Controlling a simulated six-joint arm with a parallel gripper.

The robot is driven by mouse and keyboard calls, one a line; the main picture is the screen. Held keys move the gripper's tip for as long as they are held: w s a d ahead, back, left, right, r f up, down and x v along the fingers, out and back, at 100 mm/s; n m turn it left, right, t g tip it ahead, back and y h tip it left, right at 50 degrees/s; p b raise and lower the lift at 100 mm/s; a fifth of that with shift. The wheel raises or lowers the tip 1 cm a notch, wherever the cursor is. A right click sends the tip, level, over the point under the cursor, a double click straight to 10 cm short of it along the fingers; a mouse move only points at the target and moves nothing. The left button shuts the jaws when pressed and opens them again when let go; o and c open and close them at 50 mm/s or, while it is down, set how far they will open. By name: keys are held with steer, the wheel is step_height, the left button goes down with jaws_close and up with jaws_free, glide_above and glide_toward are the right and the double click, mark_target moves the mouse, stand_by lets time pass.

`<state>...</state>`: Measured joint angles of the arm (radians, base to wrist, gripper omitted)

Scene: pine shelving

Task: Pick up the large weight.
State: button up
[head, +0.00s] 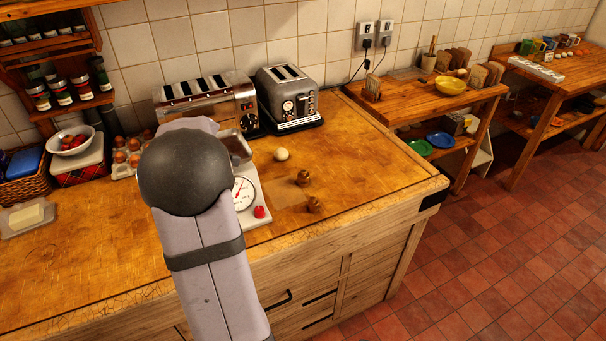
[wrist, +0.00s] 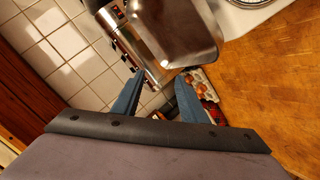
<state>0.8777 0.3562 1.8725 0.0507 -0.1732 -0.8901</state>
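Two small brass-brown weights stand on the wooden counter right of the scale in the head view, one farther back (head: 303,177) and one nearer the front edge (head: 314,204). They look close in size, and I cannot tell surely which is the large one. Neither shows in the wrist view. My gripper (wrist: 160,74) shows two blue fingers, apart with nothing between them. It points toward the scale's metal pan (wrist: 190,35) and the toaster side. In the head view my arm hides the gripper.
The white dial scale (head: 247,200) with a red knob stands left of the weights, partly behind my arm. A pale egg-like ball (head: 281,154) lies behind them. Two toasters (head: 206,95) (head: 288,97) stand against the wall. An egg tray (head: 127,157) is at left. The counter right of the weights is clear.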

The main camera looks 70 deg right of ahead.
steer(key=s+d+r+g+h+p, duration=0.1)
steer(key=s+d+r+h, duration=0.1)
steer(key=s+d+r, duration=0.4)
steer(key=s+d+r+h, duration=0.2)
steer(key=s+d+h, duration=0.15)
steer(key=d, duration=0.45)
steer(key=m+g+b, duration=0.5)
steer(key=m+b, duration=0.4)
steer(key=m, duration=0.4)
glide_above(303, 172)
steer(key=w+a, duration=0.2)
steer(key=a, duration=0.1)
step_height(303, 172, down, 18)
steer(key=a+f+m+b, duration=0.1)
steer(key=f, duration=0.1)
steer(key=s+a+f+m+g+b, duration=0.1)
steer(key=f+m, duration=0.1)
steer(key=f, duration=0.1)
steer(key=s+a+f+m+b, duration=0.1)
steer(key=f, duration=0.2)
steer(key=shift+a+f+m+g+y, duration=0.15)
steer(key=shift+m+g+y, duration=0.15)
steer(key=shift+g, duration=0.1)
steer(key=shift+p+x, duration=1.3)
steer(key=shift+x, duration=2.35)
steer(key=shift+a+f, duration=0.1)
steer(key=shift+f, duration=0.05)
steer(key=c, duration=0.8)
jaws_close()
